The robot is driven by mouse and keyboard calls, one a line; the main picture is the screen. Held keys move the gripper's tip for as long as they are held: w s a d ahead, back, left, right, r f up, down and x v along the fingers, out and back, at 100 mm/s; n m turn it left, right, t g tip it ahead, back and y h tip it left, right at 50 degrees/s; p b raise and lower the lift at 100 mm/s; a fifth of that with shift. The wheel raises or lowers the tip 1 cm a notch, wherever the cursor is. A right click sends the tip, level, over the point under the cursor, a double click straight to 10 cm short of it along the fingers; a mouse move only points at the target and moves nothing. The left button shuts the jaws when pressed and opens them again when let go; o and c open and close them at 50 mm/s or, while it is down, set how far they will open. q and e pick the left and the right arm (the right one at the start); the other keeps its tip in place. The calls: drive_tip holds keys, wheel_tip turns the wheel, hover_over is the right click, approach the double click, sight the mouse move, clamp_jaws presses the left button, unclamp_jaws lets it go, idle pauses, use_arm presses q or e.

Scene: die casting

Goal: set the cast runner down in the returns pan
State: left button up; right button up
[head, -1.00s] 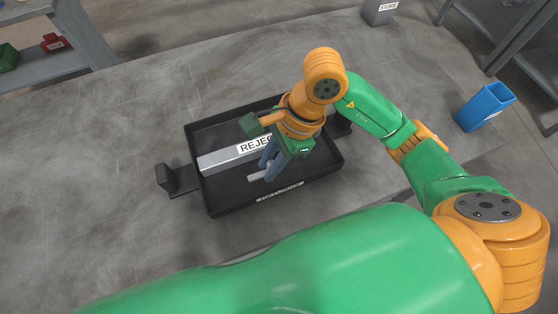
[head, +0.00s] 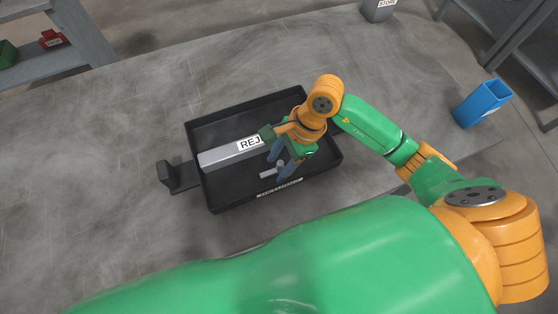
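The returns pan (head: 220,198) is a black, shallow rectangular tray on the grey table, with a label on its front wall. The cast runner (head: 269,174) is a small light-grey piece with a short stub, low inside the pan near the front wall. It appears to lie on the pan floor. My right gripper (head: 277,169) reaches down into the pan over the runner. Its two blue fingers stand apart, with part of the runner showing between their tips. Whether a finger still touches it I cannot tell. My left gripper is out of view.
A black handle or bracket (head: 167,175) sticks out left of the pan. A blue bin (head: 482,104) stands at the right and a grey STORE bin (head: 378,10) at the back. The table's left side is clear.

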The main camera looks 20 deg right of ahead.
drive_tip(key=shift+r, duration=0.15)
drive_tip(key=shift+d+r, duration=0.15)
drive_tip(key=shift+r, duration=0.1)
drive_tip(key=b+v, duration=0.1)
drive_tip(key=v, duration=1)
drive_tip(key=shift+r, duration=0.2)
drive_tip(key=shift+d, duration=0.1)
